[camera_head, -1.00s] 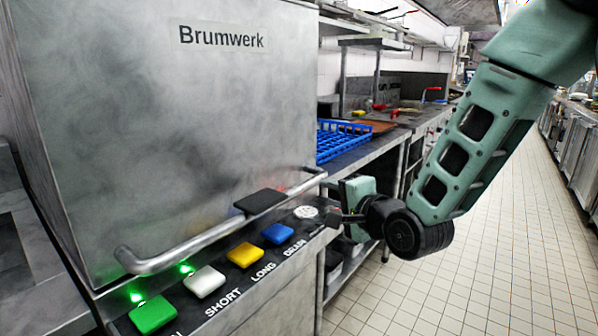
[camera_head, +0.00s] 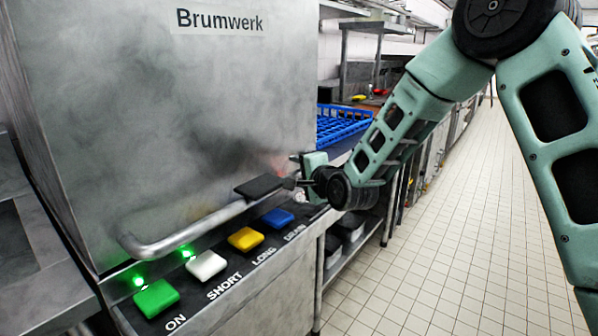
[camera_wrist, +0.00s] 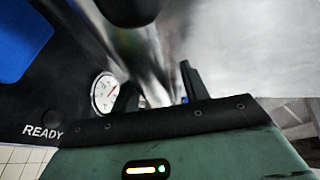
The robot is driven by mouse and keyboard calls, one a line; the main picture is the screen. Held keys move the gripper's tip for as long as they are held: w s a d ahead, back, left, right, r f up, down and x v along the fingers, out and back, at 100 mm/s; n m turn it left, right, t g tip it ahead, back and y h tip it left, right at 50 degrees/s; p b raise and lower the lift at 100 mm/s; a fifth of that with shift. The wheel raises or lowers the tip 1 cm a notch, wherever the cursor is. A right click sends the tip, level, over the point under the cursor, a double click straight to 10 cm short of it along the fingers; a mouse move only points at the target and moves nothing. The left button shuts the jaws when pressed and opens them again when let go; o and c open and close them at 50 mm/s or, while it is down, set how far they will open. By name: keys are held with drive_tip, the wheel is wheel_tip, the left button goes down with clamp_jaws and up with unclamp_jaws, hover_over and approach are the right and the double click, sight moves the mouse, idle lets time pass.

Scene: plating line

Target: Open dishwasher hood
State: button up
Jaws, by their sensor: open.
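The dishwasher hood (camera_head: 150,110) is a big grey steel box labelled Brumwerk, standing down on its base. A steel bar handle (camera_head: 190,234) runs along its lower front, with a black grip pad (camera_head: 258,187) near its right part. My gripper (camera_head: 289,183) is at the handle's right end, just right of the pad. In the wrist view my gripper's fingers (camera_wrist: 158,92) stand apart, with the shiny handle bar (camera_wrist: 146,62) running down toward the gap between them. I cannot tell whether they touch it. The handle's right end is hidden behind my gripper in the head view.
Below the handle is a panel with green (camera_head: 156,298), white (camera_head: 206,265), yellow (camera_head: 246,238) and blue (camera_head: 278,218) buttons; two green lights glow. A blue rack (camera_head: 340,122) sits on the counter behind. The tiled floor (camera_head: 440,270) at right is clear.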

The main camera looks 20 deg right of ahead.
clamp_jaws()
wheel_tip(320, 180, up, 40)
drive_tip(key=p, duration=1.8)
